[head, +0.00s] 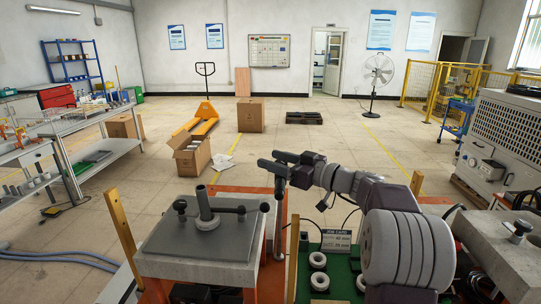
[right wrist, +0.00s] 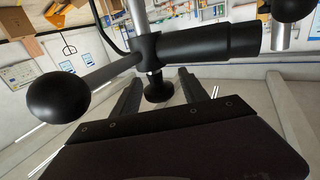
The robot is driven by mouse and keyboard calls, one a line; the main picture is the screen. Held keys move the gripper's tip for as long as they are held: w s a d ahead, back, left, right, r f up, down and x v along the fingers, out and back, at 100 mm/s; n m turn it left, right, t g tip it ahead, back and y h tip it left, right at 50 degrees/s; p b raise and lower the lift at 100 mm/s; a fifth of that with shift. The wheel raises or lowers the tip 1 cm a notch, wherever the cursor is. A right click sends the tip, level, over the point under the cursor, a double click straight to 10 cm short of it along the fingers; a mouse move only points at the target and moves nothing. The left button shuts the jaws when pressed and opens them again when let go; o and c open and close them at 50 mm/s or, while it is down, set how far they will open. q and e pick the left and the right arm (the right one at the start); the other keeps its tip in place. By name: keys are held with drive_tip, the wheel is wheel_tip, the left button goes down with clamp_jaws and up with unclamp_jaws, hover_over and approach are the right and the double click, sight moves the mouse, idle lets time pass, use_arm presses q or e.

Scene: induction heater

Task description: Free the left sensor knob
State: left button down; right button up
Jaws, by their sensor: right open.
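A small black knob (right wrist: 157,88) shows in the right wrist view, on a black hub clamped to a thin metal rod. The two fingers of my right gripper (right wrist: 160,95) stand open on either side of it, with gaps visible. A black cylinder (right wrist: 210,43) extends from the hub on one side, and a bar with a black ball (right wrist: 58,97) on the other. In the head view the upright rod (head: 281,225) stands beside the grey-topped block. My right gripper (head: 284,160) is at its top, hiding much of the hub. My left gripper is out of view.
Wooden stakes (head: 123,228) rise nearby. Another grey block (head: 500,255) stands at right.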

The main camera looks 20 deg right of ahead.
drive_tip(key=shift+w+a, duration=0.25)
drive_tip(key=shift+w, duration=0.1)
clamp_jaws()
drive_tip(key=shift+s+a+n+g+y+p, duration=0.2)
drive_tip(key=shift+s+n+g+y+p, duration=0.1)
drive_tip(key=shift+n+g+y+p, duration=1.45)
drive_tip(key=shift+s+a+n+g+y+p, duration=0.25)
drive_tip(key=shift+n+g+y+p, duration=0.8)
drive_tip(key=shift+g+p, duration=1.25)
drive_tip(key=shift+s+a+n+g+y+p, duration=0.15)
drive_tip(key=shift+s+n+g+y+p, duration=0.2)
drive_tip(key=shift+n+g+y+p, duration=1.2)
drive_tip(key=shift+g+h+p, duration=0.3)
drive_tip(key=shift+h+p, duration=0.15)
drive_tip(key=shift+p, duration=0.15)
unclamp_jaws()
